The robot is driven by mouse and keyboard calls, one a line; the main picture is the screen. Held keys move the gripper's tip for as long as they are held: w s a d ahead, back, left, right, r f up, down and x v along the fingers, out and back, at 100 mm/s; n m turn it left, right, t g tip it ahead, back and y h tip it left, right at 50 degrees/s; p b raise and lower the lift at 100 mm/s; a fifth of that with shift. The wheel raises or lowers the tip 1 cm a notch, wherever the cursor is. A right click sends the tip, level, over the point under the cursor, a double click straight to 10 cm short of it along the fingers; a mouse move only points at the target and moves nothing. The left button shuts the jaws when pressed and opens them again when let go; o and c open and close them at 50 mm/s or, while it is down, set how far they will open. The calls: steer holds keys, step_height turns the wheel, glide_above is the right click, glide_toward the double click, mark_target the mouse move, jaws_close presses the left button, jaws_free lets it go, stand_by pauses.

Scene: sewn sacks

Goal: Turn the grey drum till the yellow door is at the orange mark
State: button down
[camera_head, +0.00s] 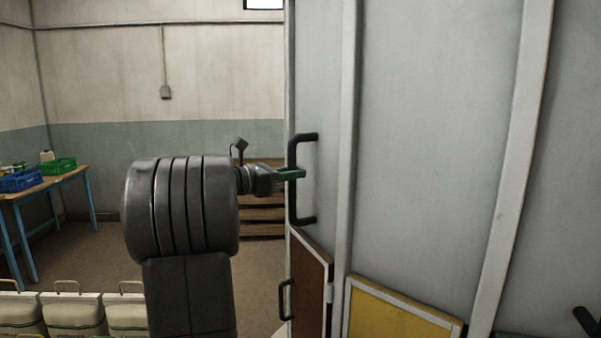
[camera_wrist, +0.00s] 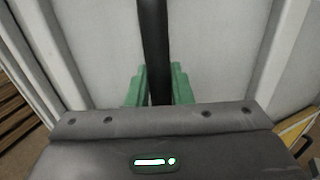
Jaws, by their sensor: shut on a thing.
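The grey drum (camera_head: 430,130) fills the right half of the head view, with upright ribs. The yellow door (camera_head: 392,316) is low on the drum at the bottom of the head view, partly cut off by the frame edge. A black bar handle (camera_head: 296,207) stands upright on the drum's left side. My gripper (camera_head: 300,174) has its green fingers on this handle at about mid-height. In the wrist view the handle (camera_wrist: 153,45) passes between the two green fingers (camera_wrist: 158,88), which are shut on it. No orange mark shows in either view.
A brown door (camera_head: 310,275) with a black handle is left of the yellow one. White sacks (camera_head: 75,314) stand at the lower left. A table (camera_head: 45,179) with blue and green crates is at the far left. Wooden slats (camera_head: 262,214) stand behind my arm.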

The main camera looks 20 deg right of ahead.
mark_target(323, 174)
steer(key=shift+s+d+f+g, duration=0.1)
steer(key=shift+s+f+g, duration=0.1)
steer(key=shift+s, duration=0.25)
steer(key=shift+s+d+f+g, duration=0.1)
steer(key=shift+s+f, duration=0.1)
steer(key=shift+s, duration=0.25)
steer(key=c, duration=1.5)
jaws_free()
steer(key=shift+s+d+r+m, duration=0.1)
steer(key=shift+s+r+m, duration=0.2)
steer(key=shift+s, duration=0.55)
steer(key=shift+o, duration=0.9)
steer(key=shift+s+d, duration=0.15)
steer(key=shift+d, duration=0.05)
steer(key=shift+w+a+r, duration=0.2)
steer(key=shift+w+r, duration=0.05)
steer(key=shift+w, duration=0.05)
steer(key=s+a+b, duration=0.2)
steer(key=a, duration=1.1)
steer(key=shift+a, duration=0.2)
steer(key=shift+d, duration=0.15)
